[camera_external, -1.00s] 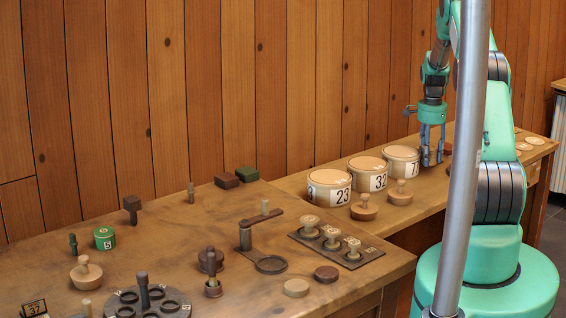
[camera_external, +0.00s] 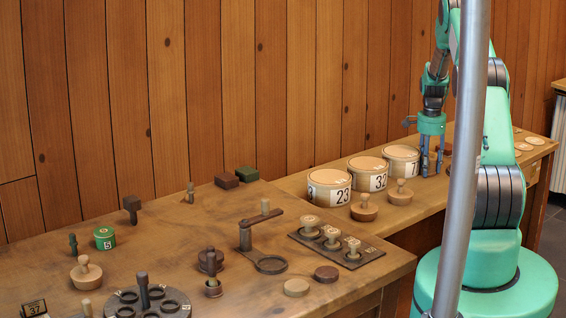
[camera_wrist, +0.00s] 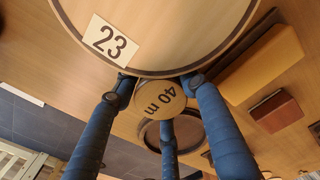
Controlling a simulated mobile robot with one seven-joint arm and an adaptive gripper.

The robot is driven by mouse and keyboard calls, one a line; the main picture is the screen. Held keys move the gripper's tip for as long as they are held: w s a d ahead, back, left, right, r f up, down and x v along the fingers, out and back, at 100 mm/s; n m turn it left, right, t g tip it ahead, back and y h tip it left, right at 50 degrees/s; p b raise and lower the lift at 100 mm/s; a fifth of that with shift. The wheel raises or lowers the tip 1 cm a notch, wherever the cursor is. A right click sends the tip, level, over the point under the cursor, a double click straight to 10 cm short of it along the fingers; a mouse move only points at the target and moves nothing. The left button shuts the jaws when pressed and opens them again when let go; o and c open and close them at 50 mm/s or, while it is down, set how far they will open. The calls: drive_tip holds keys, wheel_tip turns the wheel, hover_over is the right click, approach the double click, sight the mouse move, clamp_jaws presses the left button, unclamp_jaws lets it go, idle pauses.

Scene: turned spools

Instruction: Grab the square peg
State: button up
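My gripper (camera_external: 431,172) is low over the far right part of the bench, beside the rearmost tub. Its fingers are apart with nothing seen between them; in the wrist view (camera_wrist: 160,95) three blue fingers reach in from below. No piece is clearly the square peg. A dark piece with a square block head on a stem (camera_external: 132,203) stands on the near table, far from my gripper, and may be it.
Lidded tubs, one marked 23 (camera_external: 329,188), line the bench left of my gripper; a 23 label (camera_wrist: 110,38) is close in the wrist view. A reddish-brown block (camera_wrist: 277,111) lies to the right there. A metal pole (camera_external: 467,160) crosses in front of my arm.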

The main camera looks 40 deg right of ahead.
drive_tip(key=o, duration=0.4)
drive_tip(key=shift+o, duration=0.2)
drive_tip(key=shift+r, duration=0.15)
wheel_tip(320, 180, up, 12)
drive_tip(key=p, duration=0.2)
drive_tip(key=shift+a+p, duration=0.1)
drive_tip(key=shift+p, duration=0.2)
idle(0.4)
